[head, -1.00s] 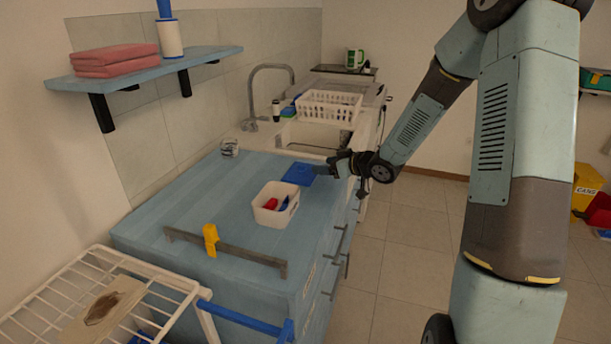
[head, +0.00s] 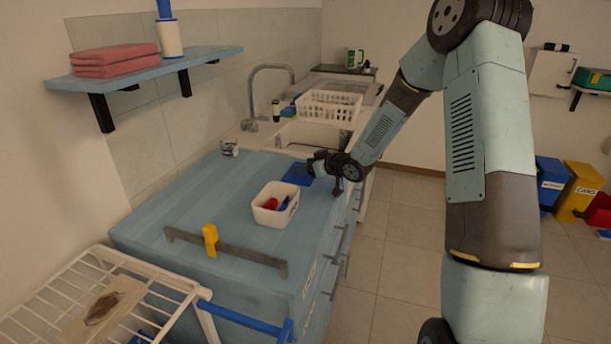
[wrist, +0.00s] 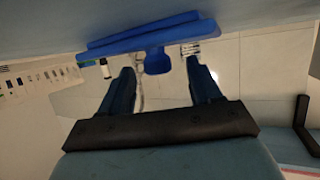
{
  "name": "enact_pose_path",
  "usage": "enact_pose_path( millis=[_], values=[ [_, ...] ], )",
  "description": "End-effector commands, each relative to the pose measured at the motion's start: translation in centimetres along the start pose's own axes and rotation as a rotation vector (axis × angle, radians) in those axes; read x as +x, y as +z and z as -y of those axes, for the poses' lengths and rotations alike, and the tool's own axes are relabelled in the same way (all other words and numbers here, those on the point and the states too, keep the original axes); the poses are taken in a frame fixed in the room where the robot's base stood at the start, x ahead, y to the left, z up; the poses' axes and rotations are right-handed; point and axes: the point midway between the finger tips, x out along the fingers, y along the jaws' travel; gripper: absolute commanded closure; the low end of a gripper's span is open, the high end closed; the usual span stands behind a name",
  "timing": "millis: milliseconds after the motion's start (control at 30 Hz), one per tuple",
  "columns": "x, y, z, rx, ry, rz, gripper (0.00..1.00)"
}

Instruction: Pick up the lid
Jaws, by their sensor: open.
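The blue lid (head: 297,173) lies flat on the light blue counter, behind the white tub. In the wrist view the lid (wrist: 140,36) shows edge-on as a thin blue slab, with a blue knob (wrist: 158,62) standing out from it. My gripper (head: 313,168) is low over the counter at the lid's right side and hides part of it. In the wrist view my gripper (wrist: 160,70) is open, its two dark fingers pointing at the lid. The knob lies between the fingertips, with a visible gap on each side.
The white tub (head: 266,217) with red and blue items stands in front of the lid. A grey bar with a yellow clip (head: 210,240) runs near the counter's front. A glass jar (head: 229,149) stands at the back left. The sink and white basket (head: 328,107) are beyond.

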Motion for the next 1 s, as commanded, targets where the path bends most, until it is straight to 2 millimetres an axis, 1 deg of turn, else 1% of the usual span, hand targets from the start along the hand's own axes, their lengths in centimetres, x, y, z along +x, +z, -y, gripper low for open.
enact_pose_path(
  millis=[100,733,1000],
  values=[
    [-0.03,-0.01,0.00,0.000,0.000,0.000,0.37],
    [-0.03,-0.02,0.06,0.000,-0.001,0.000,0.97],
    [-0.07,-0.18,0.07,-0.001,-0.001,-0.001,0.98]
  ],
)
